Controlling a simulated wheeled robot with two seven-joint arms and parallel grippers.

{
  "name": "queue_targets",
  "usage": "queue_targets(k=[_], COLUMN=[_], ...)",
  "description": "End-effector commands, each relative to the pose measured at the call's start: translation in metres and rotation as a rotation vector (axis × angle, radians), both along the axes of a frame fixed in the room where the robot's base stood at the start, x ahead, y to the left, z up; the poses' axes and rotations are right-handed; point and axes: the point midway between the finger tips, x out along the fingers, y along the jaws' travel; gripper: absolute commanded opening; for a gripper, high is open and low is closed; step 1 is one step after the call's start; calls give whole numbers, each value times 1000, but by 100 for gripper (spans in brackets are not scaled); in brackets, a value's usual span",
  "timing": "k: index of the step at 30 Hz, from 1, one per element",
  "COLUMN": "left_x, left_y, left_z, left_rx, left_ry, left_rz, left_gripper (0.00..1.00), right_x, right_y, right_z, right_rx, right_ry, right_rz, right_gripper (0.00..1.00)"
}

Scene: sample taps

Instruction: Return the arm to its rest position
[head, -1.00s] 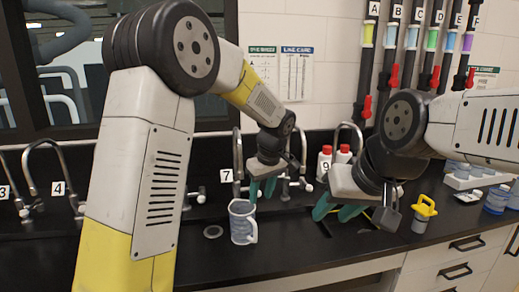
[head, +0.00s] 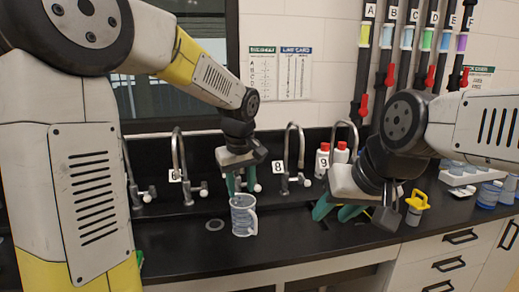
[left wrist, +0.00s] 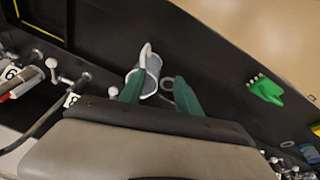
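My left gripper (head: 240,182) hangs fingers down in front of the taps, just behind the mug (head: 243,214). The mug is grey-blue and upright on the black counter, its handle to the right. In the left wrist view the green fingers (left wrist: 158,92) are apart with nothing gripped; the mug (left wrist: 151,77) shows beyond them, close to the left finger. I cannot tell if they touch. My right gripper (head: 337,211) is at the right, low over the counter, its green fingers apart and empty.
Curved taps (head: 293,150) line the counter's back. Red-capped bottles (head: 322,160) stand behind my right gripper. A green object (left wrist: 266,90) lies left of the mug.

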Motion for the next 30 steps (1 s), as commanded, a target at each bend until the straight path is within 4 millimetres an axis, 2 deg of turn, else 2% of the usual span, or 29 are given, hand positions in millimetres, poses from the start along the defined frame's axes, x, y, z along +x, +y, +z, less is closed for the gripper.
queue_targets(k=[5, 9, 15, 18, 23, 30], left_x=[-39, -86, -150, -173, -191, -195], left_y=[33, 60, 84, 89, 92, 92], left_z=[28, 47, 56, 56, 53, 52], left_rx=[-47, -74, -64, -44, -19, -13], left_ry=[-48, -118, -237, -287, -330, -338], left_rz=[-94, -209, -369, -427, -482, -496], left_gripper=[40, 40, 40, 40, 40, 40], right_x=[0, 0, 0, 0, 0, 0], right_y=[0, 0, 0, 0, 0, 0], right_z=[0, 0, 0, 0, 0, 0], right_rx=[0, 0, 0, 0, 0, 0], right_ry=[0, 0, 0, 0, 0, 0], right_rz=[0, 0, 0, 0, 0, 0], right_gripper=[40, 40, 40, 40, 40, 40])
